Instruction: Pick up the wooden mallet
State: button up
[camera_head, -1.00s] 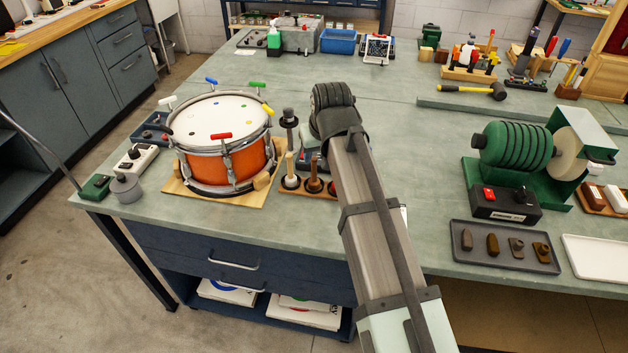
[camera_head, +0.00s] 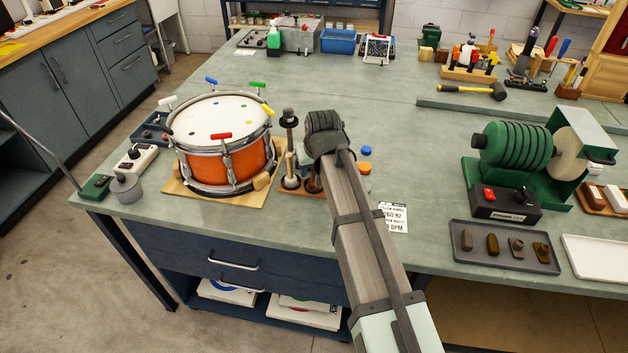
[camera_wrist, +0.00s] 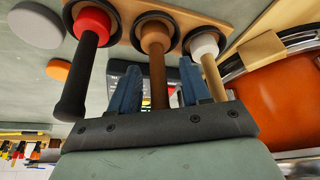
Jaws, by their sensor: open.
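Three mallets stand head-down in a wooden rack, handles up. In the wrist view the wooden mallet, with brown head and brown handle (camera_wrist: 157,75), is in the middle. A mallet with a red head and black handle (camera_wrist: 88,55) is on its left, and one with a white head and pale handle (camera_wrist: 207,58) on its right. My gripper (camera_wrist: 160,70) is open, its two blue fingers on either side of the brown handle. A gap shows at each side. In the head view my wrist hides the fingers and most of the wooden mallet (camera_head: 312,181).
An orange drum (camera_head: 222,150) stands left of the rack, close to the pale mallet. Blue (camera_head: 365,151) and orange (camera_head: 364,168) discs lie to the right. A printed card (camera_head: 393,217) lies near the bench's front edge. The bench between there and the green machine (camera_head: 515,147) is clear.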

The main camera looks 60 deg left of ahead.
jog(key=shift+f, duration=0.1)
jog(key=shift+c, duration=0.3)
grip_shut()
